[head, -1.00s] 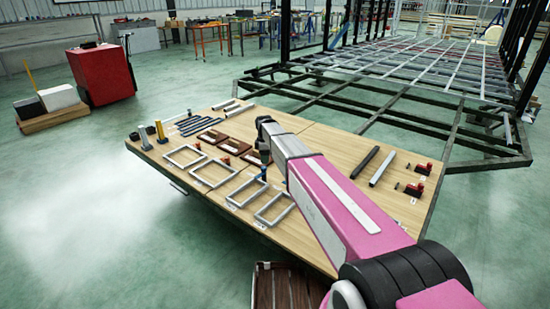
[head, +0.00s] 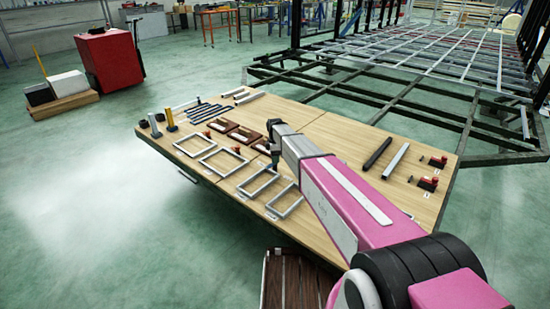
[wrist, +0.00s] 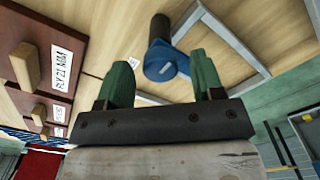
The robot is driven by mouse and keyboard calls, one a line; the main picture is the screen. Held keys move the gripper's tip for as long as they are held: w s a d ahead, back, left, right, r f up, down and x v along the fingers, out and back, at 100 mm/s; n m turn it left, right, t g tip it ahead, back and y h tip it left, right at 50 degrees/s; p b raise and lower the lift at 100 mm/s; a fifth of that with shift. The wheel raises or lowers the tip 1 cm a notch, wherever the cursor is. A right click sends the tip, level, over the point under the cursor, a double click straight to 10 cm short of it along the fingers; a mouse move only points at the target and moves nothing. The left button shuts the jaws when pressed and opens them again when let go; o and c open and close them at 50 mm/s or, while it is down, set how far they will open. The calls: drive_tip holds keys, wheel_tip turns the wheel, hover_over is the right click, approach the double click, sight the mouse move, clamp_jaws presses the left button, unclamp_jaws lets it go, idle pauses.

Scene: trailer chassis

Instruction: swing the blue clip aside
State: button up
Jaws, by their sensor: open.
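The blue clip (wrist: 166,66) shows in the wrist view as a round blue piece with a dark cylindrical part behind it, over the wooden table top. My gripper (wrist: 160,60) is open, and its two green fingers stand on either side of the blue clip in the picture. I cannot tell whether either finger touches it. In the head view my gripper (head: 275,155) points down over the table near the grey frames, and it mostly hides the clip there.
On the table (head: 330,135) lie grey rectangular frames (head: 222,160), brown labelled blocks (wrist: 45,65), bars (head: 378,153) and red-and-black clamps (head: 428,183). A trailer chassis (head: 400,90) stands behind. A red cabinet (head: 107,62) stands at the far left.

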drive_tip(key=shift+f, duration=0.2)
drive_tip(key=c, duration=0.9)
